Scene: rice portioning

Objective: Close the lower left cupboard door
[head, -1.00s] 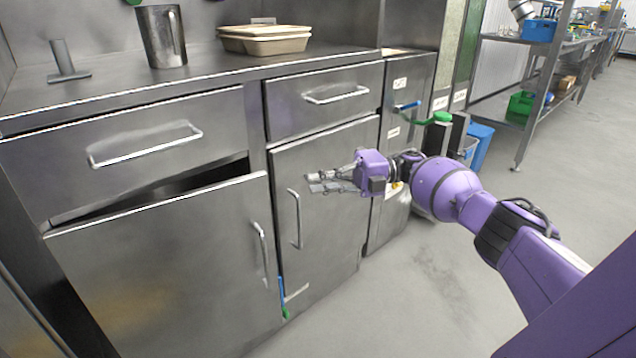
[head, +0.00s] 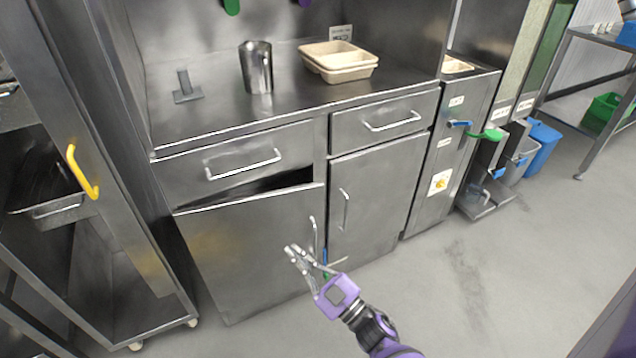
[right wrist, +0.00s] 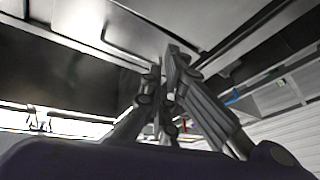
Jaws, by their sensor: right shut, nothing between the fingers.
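The lower left cupboard door (head: 250,245) is a steel panel with a vertical bar handle (head: 313,236) near its right edge. It stands partly open, with a dark gap (head: 265,187) along its top edge under the left drawer. My right gripper (head: 294,252) is shut and empty in front of the door's lower right part, just left of and below the handle in the picture; I cannot tell whether it touches the door. In the right wrist view its fingers (right wrist: 170,85) are together, with dark steel surfaces behind. My left gripper is not in view.
The lower right cupboard door (head: 375,200) is shut, beside the left one. A rack with a yellow handle (head: 84,172) stands on wheels at the left. The counter holds a metal jug (head: 256,68) and stacked trays (head: 338,62). The floor at the right is clear.

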